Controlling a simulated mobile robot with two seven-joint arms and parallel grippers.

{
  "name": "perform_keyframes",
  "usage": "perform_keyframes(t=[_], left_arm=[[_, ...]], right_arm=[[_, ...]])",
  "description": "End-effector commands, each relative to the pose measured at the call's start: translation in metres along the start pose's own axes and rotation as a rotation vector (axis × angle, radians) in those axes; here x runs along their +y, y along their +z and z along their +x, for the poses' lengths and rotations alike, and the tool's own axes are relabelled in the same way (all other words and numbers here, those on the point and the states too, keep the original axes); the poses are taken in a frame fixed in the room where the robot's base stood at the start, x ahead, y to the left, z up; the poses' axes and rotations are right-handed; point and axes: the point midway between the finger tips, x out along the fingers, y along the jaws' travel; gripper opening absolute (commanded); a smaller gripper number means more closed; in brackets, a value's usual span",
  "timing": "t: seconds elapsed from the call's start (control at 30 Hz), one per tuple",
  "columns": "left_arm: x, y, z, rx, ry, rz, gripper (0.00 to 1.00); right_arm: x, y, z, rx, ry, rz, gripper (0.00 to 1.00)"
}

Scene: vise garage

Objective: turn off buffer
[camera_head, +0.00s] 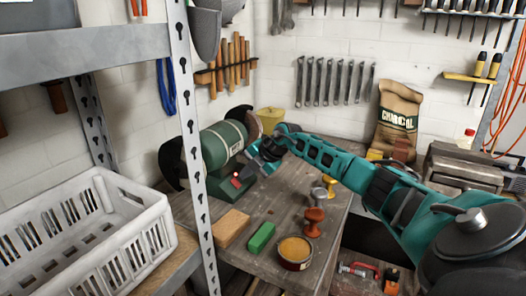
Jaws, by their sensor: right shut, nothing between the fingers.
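The buffer (222,145) is a green bench machine with a dark wheel at each end, standing on the wooden workbench (290,226). A small red switch (236,181) shows on the front of its base. My right arm reaches in from the right. My right gripper (247,171) is shut and empty, close in front of the buffer's base and just right of the red switch. I cannot tell whether it touches the base or switch. The gripper hides part of the buffer's right side. My left gripper is not in view.
A metal shelf post (196,150) stands in front of the buffer's left side. A white plastic crate (90,185) sits on the left shelf. A wooden block (231,227), a green block (262,237) and an orange-topped tin (294,252) lie at the bench front. A charcoal bag (397,120) stands behind my arm.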

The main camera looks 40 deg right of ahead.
Motion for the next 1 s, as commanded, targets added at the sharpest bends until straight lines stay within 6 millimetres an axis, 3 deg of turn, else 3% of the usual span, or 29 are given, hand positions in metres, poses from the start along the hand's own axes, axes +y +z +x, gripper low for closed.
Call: perform_keyframes(t=[0.03, 0.3, 0.5, 1.0], left_arm=[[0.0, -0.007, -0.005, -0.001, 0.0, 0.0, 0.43], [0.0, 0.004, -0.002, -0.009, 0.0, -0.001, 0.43], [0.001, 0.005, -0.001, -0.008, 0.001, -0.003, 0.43], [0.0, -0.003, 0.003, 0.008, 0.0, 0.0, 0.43]], right_arm=[[0.005, 0.005, -0.013, -0.004, 0.004, 0.0, 0.0], [0.003, 0.005, -0.069, -0.007, 0.005, -0.003, 0.0], [0.004, 0.004, -0.097, -0.006, 0.008, -0.002, 0.0], [0.006, 0.004, -0.107, -0.004, 0.01, 0.0, 0.0]])
